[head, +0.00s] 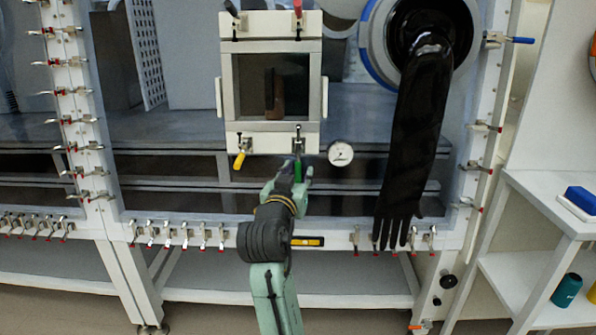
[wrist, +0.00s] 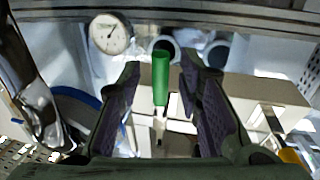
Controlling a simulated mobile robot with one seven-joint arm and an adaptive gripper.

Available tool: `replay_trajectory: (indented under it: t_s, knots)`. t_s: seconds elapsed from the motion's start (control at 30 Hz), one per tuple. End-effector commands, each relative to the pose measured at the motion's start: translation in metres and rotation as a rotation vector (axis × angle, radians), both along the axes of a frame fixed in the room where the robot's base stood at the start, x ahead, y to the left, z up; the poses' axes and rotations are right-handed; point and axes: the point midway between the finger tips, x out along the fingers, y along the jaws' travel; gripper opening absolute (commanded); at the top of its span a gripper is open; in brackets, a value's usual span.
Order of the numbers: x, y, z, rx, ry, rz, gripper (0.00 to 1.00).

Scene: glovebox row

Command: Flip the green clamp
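The green clamp (head: 298,168) is at the lower right corner of the small framed door (head: 272,142), its green handle pointing down. In the wrist view the green handle (wrist: 160,77) stands upright in the gap between my fingers, with its metal part below it. My gripper (head: 296,178) is in front of the clamp, reaching up from below. In the wrist view my gripper (wrist: 160,68) is open, with a visible gap on each side of the handle. My fingers hide part of the clamp in the head view.
A yellow-handled clamp (head: 239,160) is at the door's lower left. A round dial gauge (head: 340,153) is just right of the green clamp. A black glove (head: 415,130) hangs further right. Several small clamps line the panel edges.

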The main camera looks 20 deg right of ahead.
Motion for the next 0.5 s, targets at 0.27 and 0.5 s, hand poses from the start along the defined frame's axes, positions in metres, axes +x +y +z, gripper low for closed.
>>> replay_trajectory:
  t_s: [0.27, 0.5]
  knots:
    - [0.0063, -0.0035, -0.0001, 0.000, -0.001, 0.000, 0.32]
    - [0.0062, -0.0033, -0.0001, 0.000, -0.001, 0.001, 0.24]
